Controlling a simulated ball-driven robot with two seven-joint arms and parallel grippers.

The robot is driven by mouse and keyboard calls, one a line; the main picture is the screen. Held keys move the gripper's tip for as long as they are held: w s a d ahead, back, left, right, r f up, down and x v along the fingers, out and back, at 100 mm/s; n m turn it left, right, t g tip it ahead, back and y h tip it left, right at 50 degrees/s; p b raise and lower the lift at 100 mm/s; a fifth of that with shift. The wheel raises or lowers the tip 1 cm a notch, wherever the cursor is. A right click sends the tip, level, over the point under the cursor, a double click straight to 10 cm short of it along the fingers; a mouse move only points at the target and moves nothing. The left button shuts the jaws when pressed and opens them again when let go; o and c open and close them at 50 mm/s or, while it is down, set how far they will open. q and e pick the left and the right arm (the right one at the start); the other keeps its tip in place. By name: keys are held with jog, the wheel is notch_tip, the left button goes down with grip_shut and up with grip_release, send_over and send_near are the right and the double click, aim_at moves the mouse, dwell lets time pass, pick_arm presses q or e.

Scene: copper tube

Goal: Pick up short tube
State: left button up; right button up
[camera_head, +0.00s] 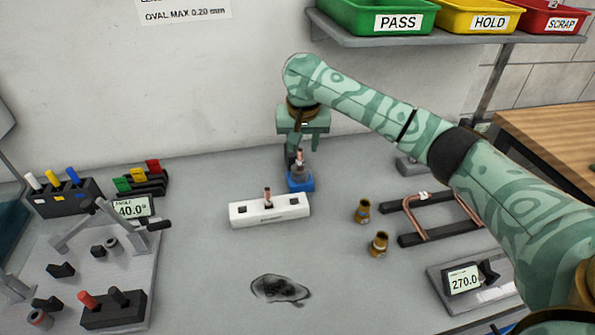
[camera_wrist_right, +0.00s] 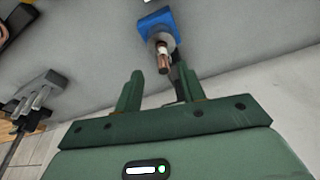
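A short copper tube (camera_head: 299,156) stands upright in a grey holder on a blue base (camera_head: 300,183) near the back middle of the bench. Another short copper tube (camera_head: 267,194) stands in the middle hole of a white block (camera_head: 245,218). My right gripper (camera_head: 303,148) points down at the back of the blue base. In the right wrist view, its two fingers (camera_wrist_right: 160,75) are apart, and the copper tube (camera_wrist_right: 162,62) shows in the gap by the fingertips. I cannot tell whether they touch it. My left gripper is not in view.
Two brass fittings (camera_head: 379,244) and a black rack with bent copper tube (camera_head: 416,233) stand to the right. A bending fixture plate (camera_head: 126,271) is at left. A dark stain (camera_head: 279,289) marks the front bench. Bins (camera_head: 378,16) sit on a shelf above.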

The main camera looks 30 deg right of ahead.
aim_at(300, 151)
jog(key=shift+f, duration=0.55)
jog(key=b+x, duration=0.4)
jog(key=x, duration=0.1)
jog(key=shift+w+a+b, duration=0.2)
jog(key=shift+w+b, duration=0.05)
jog(key=shift+b, duration=0.05)
jog(key=shift+w+f, duration=0.15)
jog(key=shift+f, duration=0.05)
jog(key=shift+d+r, duration=0.1)
jog(key=shift+r, duration=0.2)
grip_shut()
